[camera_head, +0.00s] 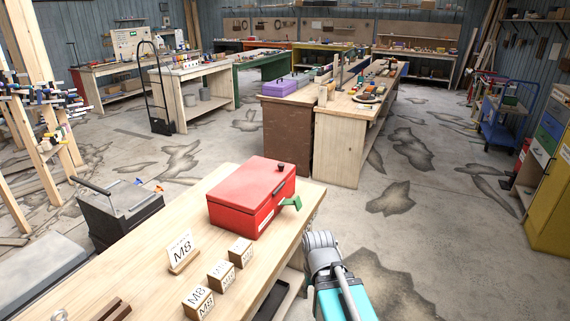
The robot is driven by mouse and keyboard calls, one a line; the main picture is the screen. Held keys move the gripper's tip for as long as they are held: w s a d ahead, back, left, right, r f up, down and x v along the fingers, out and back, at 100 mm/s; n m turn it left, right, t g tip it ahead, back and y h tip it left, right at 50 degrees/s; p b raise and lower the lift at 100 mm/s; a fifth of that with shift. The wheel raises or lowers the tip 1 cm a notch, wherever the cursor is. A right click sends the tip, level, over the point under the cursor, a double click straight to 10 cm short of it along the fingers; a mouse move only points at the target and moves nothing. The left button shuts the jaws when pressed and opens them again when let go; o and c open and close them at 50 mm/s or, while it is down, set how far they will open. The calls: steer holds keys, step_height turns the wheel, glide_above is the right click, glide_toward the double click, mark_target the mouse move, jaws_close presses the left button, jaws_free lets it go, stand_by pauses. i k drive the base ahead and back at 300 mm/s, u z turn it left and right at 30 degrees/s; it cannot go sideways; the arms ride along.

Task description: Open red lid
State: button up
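A red metal box (240,212) stands on the wooden workbench. Its red lid (250,180) lies flat and looks closed, with a small dark knob (280,166) near its far right corner. A green lever-like piece (291,203) sticks out at the box's right side; I cannot tell whether it is fixed to the box. A grey and teal part of my arm shows at the bottom, beside the bench's right edge, apart from the box. I cannot make out my gripper's fingers in this view.
Small wooden blocks marked M8 (221,274) and an M8 sign (182,252) stand in front of the box on the workbench (150,285). A dark toolbox (120,210) is left of it. Behind, past open floor (250,145), is another bench with a purple case (281,88).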

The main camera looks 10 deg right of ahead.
mark_target(247, 189)
steer(key=i, duration=0.85)
steer(key=u, duration=0.05)
